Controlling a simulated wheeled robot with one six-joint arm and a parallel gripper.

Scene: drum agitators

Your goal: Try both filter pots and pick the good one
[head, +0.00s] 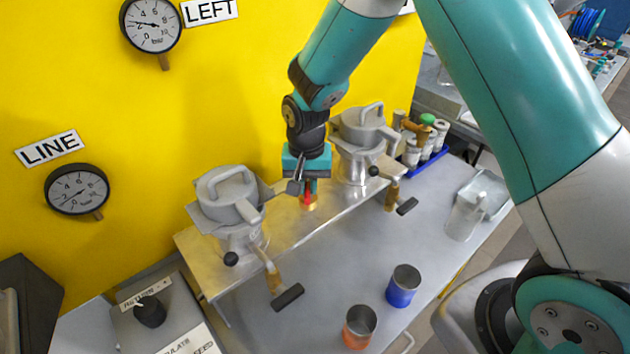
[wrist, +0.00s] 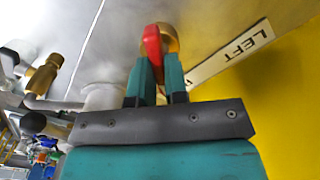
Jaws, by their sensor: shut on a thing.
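Two grey metal filter pots with clamped lids stand on the metal shelf (head: 330,212): the left pot (head: 228,197) and the right pot (head: 361,130). My gripper (head: 307,188) is between them, pointing down, shut on the red handle (head: 308,197) of a brass valve (head: 309,206). In the wrist view my fingers (wrist: 158,66) grip the red handle (wrist: 152,42), with brass (wrist: 170,38) behind it. The LEFT gauge (head: 151,24) and the LINE gauge (head: 76,190) hang on the yellow wall; both needles sit off centre, their exact readings too small to tell.
An orange-based cup (head: 359,325) and a blue-based cup (head: 403,285) stand on the grey bench. A clear jug (head: 466,215) and a blue rack (head: 428,163) of bottles are to the right.

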